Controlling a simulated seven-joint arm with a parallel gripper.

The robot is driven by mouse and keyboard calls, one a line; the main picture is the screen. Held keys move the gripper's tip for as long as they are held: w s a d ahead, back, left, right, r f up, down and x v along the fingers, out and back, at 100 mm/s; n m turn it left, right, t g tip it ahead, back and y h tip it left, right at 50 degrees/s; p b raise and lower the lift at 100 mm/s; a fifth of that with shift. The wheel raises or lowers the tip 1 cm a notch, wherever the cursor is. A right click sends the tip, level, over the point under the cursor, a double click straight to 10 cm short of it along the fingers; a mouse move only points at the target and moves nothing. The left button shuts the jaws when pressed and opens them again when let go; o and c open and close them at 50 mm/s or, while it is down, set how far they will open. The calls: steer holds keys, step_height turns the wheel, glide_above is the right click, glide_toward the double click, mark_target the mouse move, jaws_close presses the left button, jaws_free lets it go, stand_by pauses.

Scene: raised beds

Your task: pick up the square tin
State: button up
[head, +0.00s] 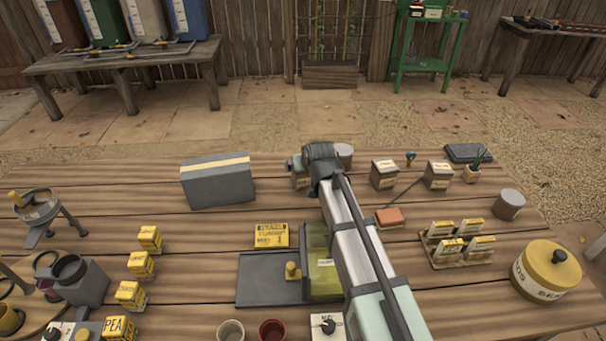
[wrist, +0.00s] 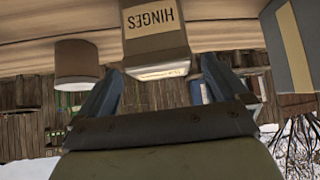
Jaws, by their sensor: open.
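A grey-brown square tin labelled HINGES (wrist: 155,40) hangs upside down in the wrist view, its pale lid end toward my gripper (wrist: 161,72). My gripper is open, with one finger on each side of the lid end and a visible gap to each finger. In the head view this tin (head: 298,180) is mostly hidden behind my wrist, so its contact with the fingers cannot be seen there. Two similar square tins, one (head: 384,176) and another (head: 438,175), stand to the right on the table.
A round tin (head: 344,153) stands just behind my wrist, and it also shows in the wrist view (wrist: 76,65). A large grey box (head: 218,182) stands to the left. An orange block (head: 389,217) lies right of my arm.

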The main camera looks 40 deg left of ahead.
steer(key=shift+x, duration=2.55)
steer(key=shift+c, duration=0.4)
steer(key=c, duration=1.2)
